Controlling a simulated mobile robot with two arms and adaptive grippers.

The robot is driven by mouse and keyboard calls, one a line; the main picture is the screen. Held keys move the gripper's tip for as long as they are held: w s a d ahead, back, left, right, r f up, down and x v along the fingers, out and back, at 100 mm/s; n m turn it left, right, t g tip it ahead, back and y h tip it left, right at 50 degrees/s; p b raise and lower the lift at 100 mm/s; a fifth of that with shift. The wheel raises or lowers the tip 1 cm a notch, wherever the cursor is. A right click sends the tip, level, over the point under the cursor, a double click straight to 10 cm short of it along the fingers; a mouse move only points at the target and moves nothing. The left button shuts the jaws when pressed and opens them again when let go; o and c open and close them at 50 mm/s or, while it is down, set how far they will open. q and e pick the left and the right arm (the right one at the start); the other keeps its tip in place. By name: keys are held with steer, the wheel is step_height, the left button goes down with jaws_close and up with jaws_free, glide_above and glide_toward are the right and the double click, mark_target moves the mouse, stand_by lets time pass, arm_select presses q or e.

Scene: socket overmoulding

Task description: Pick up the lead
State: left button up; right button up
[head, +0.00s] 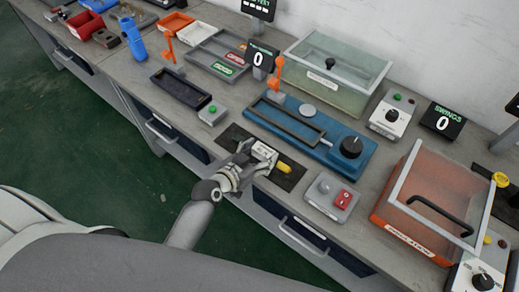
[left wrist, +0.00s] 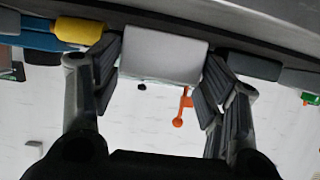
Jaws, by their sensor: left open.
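What looks like the lead is a white block (head: 264,152) with a yellow end piece (head: 284,168), on a dark mat (head: 291,180) at the bench's front edge. In the left wrist view the white block (left wrist: 163,55) is between my finger pads, and the yellow piece (left wrist: 78,30) is to the left. I see no cord clearly. My left gripper (head: 246,160) is open, its fingers on either side of the white block; I cannot tell whether they touch it. It hides part of the block and mat in the head view. My right gripper is out of view.
Behind the mat is a blue fixture (head: 364,160) with a black knob. Right of it is a grey box with a red switch (head: 344,199), then an orange clear-lidded bin (head: 382,210). On the left are a green-button box (head: 212,114) and a dark tray (head: 178,94).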

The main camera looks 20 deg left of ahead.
arm_select(q)
steer(key=c, duration=0.6)
steer(key=shift+c, duration=0.5)
steer(key=shift+r, duration=0.1)
